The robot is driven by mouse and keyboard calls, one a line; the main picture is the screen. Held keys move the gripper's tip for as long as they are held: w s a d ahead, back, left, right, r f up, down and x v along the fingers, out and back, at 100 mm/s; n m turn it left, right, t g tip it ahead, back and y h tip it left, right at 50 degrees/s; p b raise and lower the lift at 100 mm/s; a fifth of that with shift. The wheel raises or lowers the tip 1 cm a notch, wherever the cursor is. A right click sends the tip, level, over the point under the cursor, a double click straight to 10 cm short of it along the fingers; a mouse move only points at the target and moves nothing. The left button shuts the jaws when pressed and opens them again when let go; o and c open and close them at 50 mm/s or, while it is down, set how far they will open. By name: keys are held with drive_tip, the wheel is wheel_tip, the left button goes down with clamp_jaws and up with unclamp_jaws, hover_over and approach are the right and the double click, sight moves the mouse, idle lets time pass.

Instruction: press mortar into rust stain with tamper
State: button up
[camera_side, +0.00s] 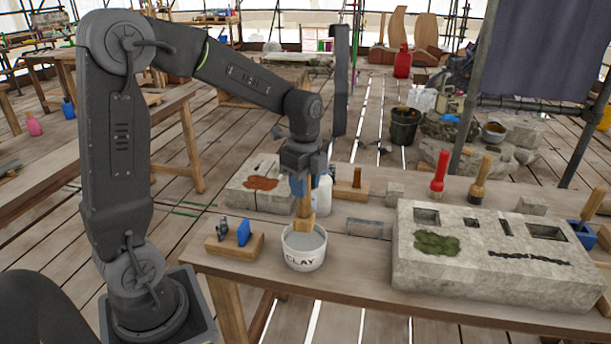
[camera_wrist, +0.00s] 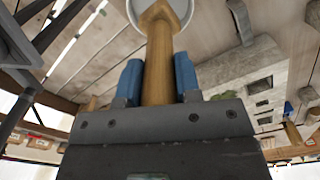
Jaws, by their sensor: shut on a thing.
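My gripper (camera_side: 299,184) has blue fingertips and is shut on the wooden handle of the tamper (camera_side: 304,208), which hangs upright. The tamper's lower end is at the mouth of a white tub marked CLAY (camera_side: 303,262) with grey material in it; I cannot tell if it touches the material. In the wrist view the tamper handle (camera_wrist: 158,65) stands between the blue fingers, its wider end over the tub (camera_wrist: 186,8). The rust stain (camera_side: 262,183) is an orange-brown patch on the pale stone block (camera_side: 243,201), behind and left of the tub. No tub marked mortar is visible.
A large stone block (camera_side: 450,276) with green and black patches and recesses fills the table's right. Red-handled (camera_side: 439,174) and wooden-handled (camera_side: 480,180) tools stand behind it. A white bottle (camera_side: 322,195) stands close behind my gripper.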

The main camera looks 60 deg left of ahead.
sight(305, 207)
drive_tip(key=shift+f, duration=3.15)
drive_tip(key=shift+r, duration=5.25)
